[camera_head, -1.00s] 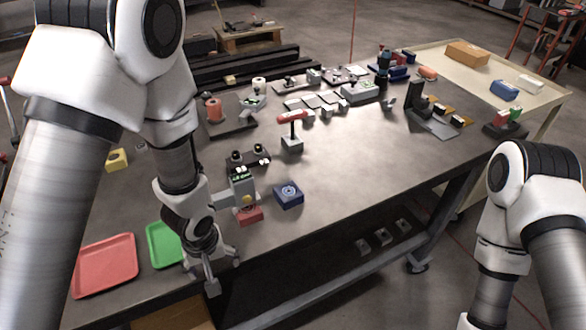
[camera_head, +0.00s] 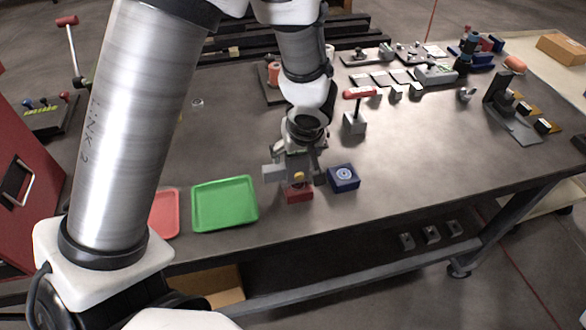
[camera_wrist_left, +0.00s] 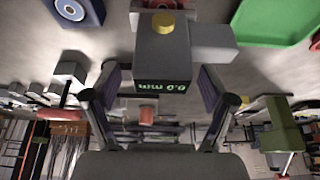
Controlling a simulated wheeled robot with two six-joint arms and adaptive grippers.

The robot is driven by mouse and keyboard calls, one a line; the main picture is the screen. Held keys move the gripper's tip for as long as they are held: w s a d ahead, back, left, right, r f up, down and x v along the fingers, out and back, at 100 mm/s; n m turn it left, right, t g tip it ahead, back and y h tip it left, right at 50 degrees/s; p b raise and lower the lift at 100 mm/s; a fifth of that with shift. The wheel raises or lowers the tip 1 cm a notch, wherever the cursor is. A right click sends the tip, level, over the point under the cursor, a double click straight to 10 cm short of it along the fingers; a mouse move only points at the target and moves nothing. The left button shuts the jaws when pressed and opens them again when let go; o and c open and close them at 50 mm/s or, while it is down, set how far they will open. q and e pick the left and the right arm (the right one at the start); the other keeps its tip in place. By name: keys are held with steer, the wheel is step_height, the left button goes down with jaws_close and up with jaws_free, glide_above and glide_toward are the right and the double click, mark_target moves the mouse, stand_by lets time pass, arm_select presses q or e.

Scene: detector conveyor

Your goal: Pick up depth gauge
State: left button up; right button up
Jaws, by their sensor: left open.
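The depth gauge (camera_head: 273,174) is a grey block with a yellow button, by a red block (camera_head: 298,194) near the table's front edge. In the left wrist view the gauge (camera_wrist_left: 161,48) shows its yellow button and a dark face with a green "0.0 mm" readout. My left gripper (camera_head: 303,155) is over the gauge, pointing down. In the left wrist view its two fingers (camera_wrist_left: 160,82) are spread, one on each side of the readout end. Whether the fingers touch it I cannot tell. My right gripper is not in view.
A blue block (camera_head: 343,178) with a round dial stands close to the gauge's right. A green tray (camera_head: 225,228) and a red tray (camera_head: 166,213) lie to the left. A red-handled tool on a grey block (camera_head: 355,122) stands behind. The right front of the table is clear.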

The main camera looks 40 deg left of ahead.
arm_select(q)
steer(key=shift+s+r, duration=0.15)
steer(key=shift+c, duration=0.3)
steer(key=shift+d, duration=0.1)
jaws_close()
steer(key=shift+r, duration=0.15)
